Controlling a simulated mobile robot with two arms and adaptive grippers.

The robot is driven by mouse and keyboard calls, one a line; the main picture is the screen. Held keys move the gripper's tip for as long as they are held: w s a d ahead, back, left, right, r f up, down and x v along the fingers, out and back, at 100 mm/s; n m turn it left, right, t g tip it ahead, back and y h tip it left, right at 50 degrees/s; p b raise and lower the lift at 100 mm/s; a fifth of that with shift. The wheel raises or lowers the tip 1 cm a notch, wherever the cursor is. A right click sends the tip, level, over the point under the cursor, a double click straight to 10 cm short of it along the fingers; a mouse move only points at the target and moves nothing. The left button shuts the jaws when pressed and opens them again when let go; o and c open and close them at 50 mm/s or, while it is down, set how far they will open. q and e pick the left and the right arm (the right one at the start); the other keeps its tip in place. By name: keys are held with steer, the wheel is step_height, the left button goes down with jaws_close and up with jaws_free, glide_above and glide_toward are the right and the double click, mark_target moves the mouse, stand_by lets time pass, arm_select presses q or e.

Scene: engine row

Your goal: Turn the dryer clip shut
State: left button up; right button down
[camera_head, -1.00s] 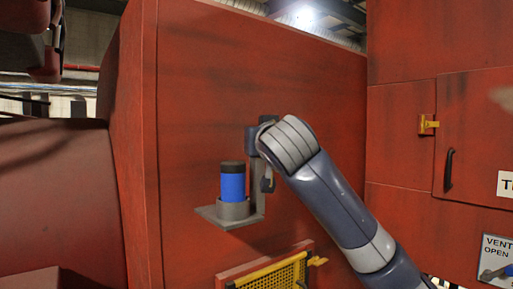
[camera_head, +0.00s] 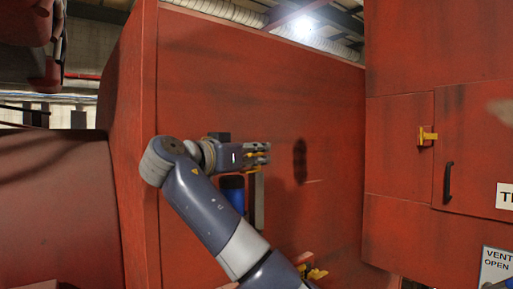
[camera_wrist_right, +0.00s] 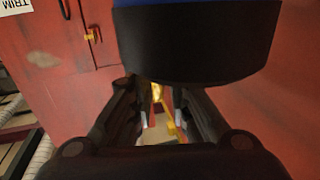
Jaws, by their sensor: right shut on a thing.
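The dryer is a blue canister with a black cap (camera_head: 232,182), upright against the red wall and partly hidden by my right arm. Its black end and a strip of blue fill the top of the right wrist view (camera_wrist_right: 195,45). My right gripper (camera_head: 264,154) points right, just above the canister. In the right wrist view its two dark fingers are closed around a small yellow piece, apparently the dryer clip (camera_wrist_right: 157,92). The fingers hide most of the clip, so I cannot tell its angle. My left gripper is not in view.
The grey bracket post (camera_head: 257,200) stands right of the canister. To the right, a red panel carries a yellow latch (camera_head: 427,136) and a black handle (camera_head: 448,183). Yellow hardware (camera_head: 316,273) lies low beside my arm. The wall right of the gripper is open.

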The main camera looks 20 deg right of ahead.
steer(key=shift+m+g+h+p, duration=0.65)
steer(key=shift+m+g, duration=0.25)
steer(key=shift+g, duration=0.3)
steer(key=shift+m+g+h+p, duration=0.35)
steer(key=shift+m+g, duration=0.25)
steer(key=shift+g, duration=0.3)
steer(key=c, duration=1.7)
jaws_free()
steer(key=shift+a, duration=0.1)
steer(key=shift+f+n+t+b, duration=0.1)
steer(key=shift+n+t+b, duration=0.45)
steer(key=shift+t, duration=0.35)
